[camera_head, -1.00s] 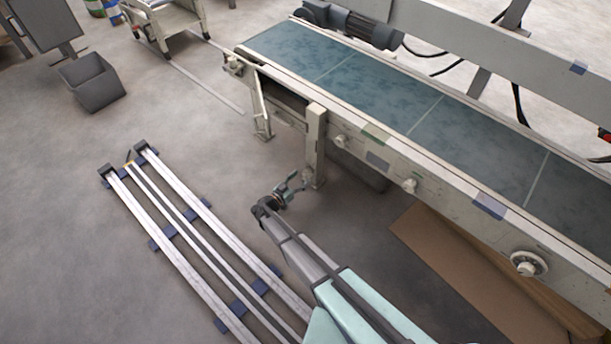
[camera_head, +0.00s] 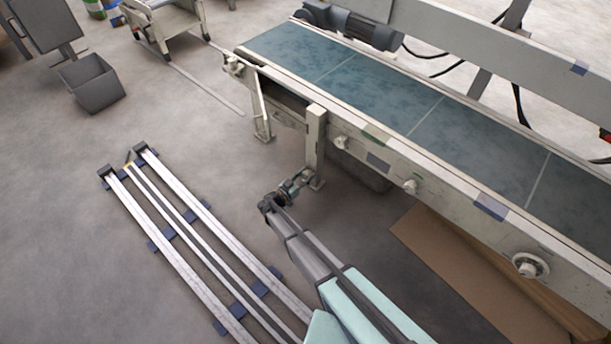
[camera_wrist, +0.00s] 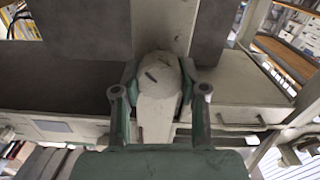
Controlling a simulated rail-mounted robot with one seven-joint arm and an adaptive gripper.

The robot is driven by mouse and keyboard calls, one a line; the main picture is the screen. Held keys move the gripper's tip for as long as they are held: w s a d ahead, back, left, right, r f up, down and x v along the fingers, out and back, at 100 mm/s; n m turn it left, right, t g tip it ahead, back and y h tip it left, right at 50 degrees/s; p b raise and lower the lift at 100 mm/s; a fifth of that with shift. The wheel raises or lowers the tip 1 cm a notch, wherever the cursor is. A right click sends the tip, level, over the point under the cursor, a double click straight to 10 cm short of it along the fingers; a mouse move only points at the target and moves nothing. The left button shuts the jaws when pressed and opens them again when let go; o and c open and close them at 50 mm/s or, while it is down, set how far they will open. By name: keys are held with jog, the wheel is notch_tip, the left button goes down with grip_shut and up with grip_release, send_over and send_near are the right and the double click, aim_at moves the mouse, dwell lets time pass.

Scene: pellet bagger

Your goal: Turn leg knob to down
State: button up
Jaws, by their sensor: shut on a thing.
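The leg knob (camera_wrist: 158,78) is pale, with a round face and dark marks, in the middle of the wrist view. My gripper (camera_wrist: 158,88) is shut on it, with one green finger against each side. In the head view my gripper (camera_head: 298,184) is low at the foot of the conveyor's pale leg (camera_head: 315,142). There the knob is too small and too covered to read its angle.
The conveyor (camera_head: 375,85) with its blue-green belt runs above and to the right of my gripper. Floor rails (camera_head: 205,245) lie to the left. A brown board (camera_head: 455,265) lies under the conveyor. A grey bin (camera_head: 92,85) stands far left, with open floor before it.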

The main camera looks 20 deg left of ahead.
jog(key=shift+n, duration=0.5)
jog(key=shift+n+b, duration=0.35)
jog(key=shift+n, duration=0.65)
jog(key=n, duration=0.3)
jog(key=shift+w, duration=0.1)
jog(key=n, duration=0.4)
jog(key=shift+a+p, duration=0.1)
jog(key=shift+p, duration=0.25)
jog(key=n+p, duration=0.1)
jog(key=n, duration=0.2)
jog(key=shift+n, duration=0.4)
jog(key=n+p, duration=0.3)
jog(key=n, duration=0.3)
jog(key=shift+w, duration=0.1)
jog(key=n+p, duration=0.3)
jog(key=n, duration=0.1)
jog(key=shift+f+n, duration=0.15)
jog(key=shift+n, duration=0.15)
jog(key=shift+n+p, duration=0.75)
jog(key=shift+n, duration=0.45)
jog(key=shift+f, duration=0.1)
